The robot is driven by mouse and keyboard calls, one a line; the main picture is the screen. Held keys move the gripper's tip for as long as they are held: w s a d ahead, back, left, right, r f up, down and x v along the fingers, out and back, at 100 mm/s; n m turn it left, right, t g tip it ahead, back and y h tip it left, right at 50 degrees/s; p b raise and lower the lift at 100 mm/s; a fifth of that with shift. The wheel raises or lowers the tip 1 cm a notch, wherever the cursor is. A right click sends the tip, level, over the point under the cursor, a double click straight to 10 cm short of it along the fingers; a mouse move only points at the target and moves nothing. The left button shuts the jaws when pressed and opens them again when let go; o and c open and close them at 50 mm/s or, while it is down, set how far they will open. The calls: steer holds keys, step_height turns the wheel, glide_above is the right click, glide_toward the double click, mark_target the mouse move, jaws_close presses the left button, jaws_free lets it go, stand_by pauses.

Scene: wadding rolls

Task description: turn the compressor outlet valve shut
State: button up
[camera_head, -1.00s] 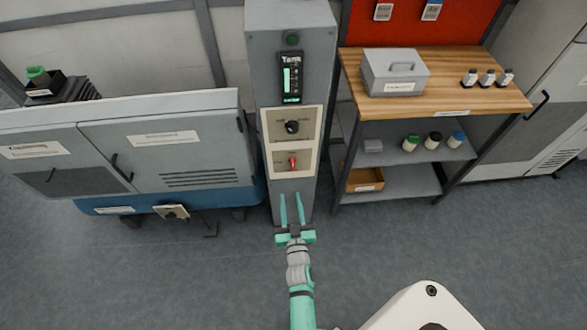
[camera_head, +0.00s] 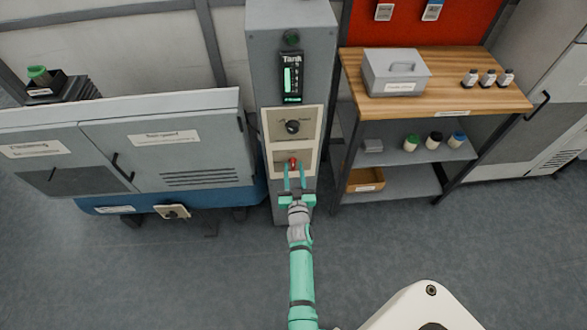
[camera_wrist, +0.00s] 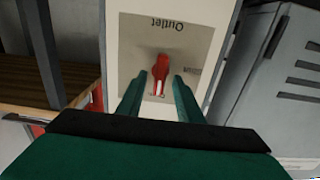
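The outlet valve is a small red handle (camera_head: 294,162) on the lower pale plate (camera_head: 280,156) of the grey column (camera_head: 258,60). In the wrist view the red handle (camera_wrist: 159,74) stands lengthwise between my two fingers, below the upside-down word "Outlet". My gripper (camera_head: 294,176) is open, with its green fingers pointing at the plate. In the wrist view my gripper (camera_wrist: 158,86) has a fingertip on each side of the handle, with a visible gap on both sides. Whether the tips reach the plate I cannot tell.
A black knob (camera_head: 292,127) sits just above on the same column, under a tank gauge (camera_head: 291,78). A wooden-topped shelf (camera_head: 440,80) with a grey box (camera_head: 395,72) stands to the right. A grey cabinet (camera_head: 170,155) stands to the left. The floor in front is clear.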

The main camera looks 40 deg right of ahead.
steer(key=shift+w+d, duration=0.2)
steer(key=shift+w, duration=0.1)
jaws_close()
